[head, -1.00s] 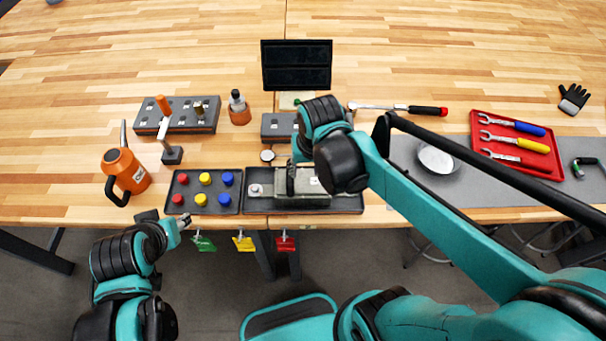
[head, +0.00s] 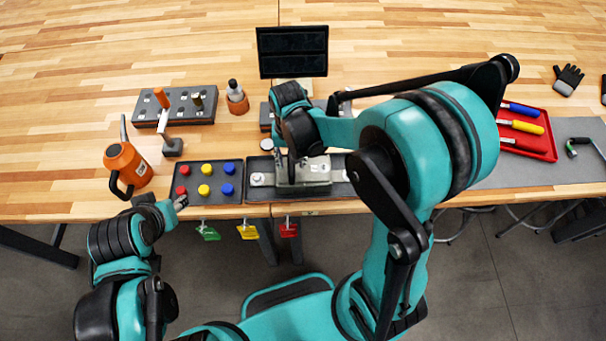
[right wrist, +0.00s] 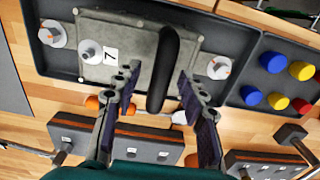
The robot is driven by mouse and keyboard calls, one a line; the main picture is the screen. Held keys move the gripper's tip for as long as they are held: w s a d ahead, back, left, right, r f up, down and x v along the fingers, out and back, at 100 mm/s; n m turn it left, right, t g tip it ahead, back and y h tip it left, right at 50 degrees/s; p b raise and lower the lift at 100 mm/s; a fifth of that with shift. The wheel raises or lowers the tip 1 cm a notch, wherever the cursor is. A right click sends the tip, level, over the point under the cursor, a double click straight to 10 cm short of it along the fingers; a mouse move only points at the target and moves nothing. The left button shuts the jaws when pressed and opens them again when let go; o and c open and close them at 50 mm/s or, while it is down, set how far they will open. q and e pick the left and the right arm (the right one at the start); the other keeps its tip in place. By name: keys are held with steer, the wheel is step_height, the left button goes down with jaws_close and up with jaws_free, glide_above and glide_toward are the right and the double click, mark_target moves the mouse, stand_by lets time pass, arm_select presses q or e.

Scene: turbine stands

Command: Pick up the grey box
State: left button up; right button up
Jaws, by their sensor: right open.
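The grey box (head: 318,171) sits in a dark tray (head: 345,206) near the front edge of the table. In the right wrist view the grey box (right wrist: 140,35) shows a black arched handle (right wrist: 172,60), a round knob and a label "7". My right gripper (right wrist: 158,82) is open, with one finger on either side of the handle's near end; I cannot tell whether they touch it. In the head view the right gripper (head: 283,160) is above the box, partly hidden by its wrist. My left gripper (head: 180,203) is at the table's front edge, left of the box.
A tray of coloured knobs (head: 206,205) stands just left of the box's tray.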

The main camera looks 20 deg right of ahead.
steer(key=shift+f, duration=0.25)
jaws_close()
steer(key=shift+r, duration=0.1)
steer(key=shift+r+p, duration=0.3)
steer(key=shift+r, duration=0.45)
step_height(320, 180, up, 3)
steer(key=shift+f+p, duration=0.1)
steer(key=shift+p, duration=0.25)
steer(key=s+d+r+p, duration=0.1)
steer(key=s+d+r, duration=0.1)
steer(key=d+r, duration=0.4)
steer(key=shift+d+r+p, duration=0.35)
steer(key=shift+d+p, duration=0.05)
steer(key=shift+d, duration=2.4)
